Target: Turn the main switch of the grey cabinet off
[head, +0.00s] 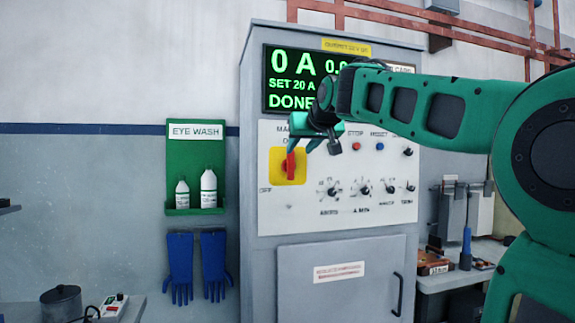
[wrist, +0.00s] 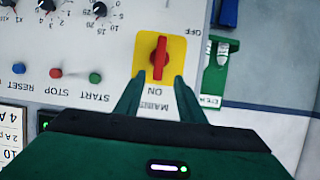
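The grey cabinet (head: 330,50) stands in the middle of the head view. Its main switch is a red handle (head: 291,165) on a yellow plate (head: 283,178), also seen in the wrist view as a red handle (wrist: 160,55) on a yellow plate (wrist: 143,60). The handle lies in line with the ON mark; OFF is printed off a corner of the plate. My gripper (head: 315,145) is at the panel's upper part, just right of the switch. In the wrist view my gripper (wrist: 157,85) has its fingers apart, either side of the handle's ON end, with nothing between them.
The display (head: 290,80) reads 0 A, SET 20 A, DONE. Push buttons (head: 357,146) and knobs (head: 364,189) sit right of the switch. An eye wash board (head: 180,155) with bottles and blue gloves (head: 180,262) hang left. A bench (head: 455,279) stands right.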

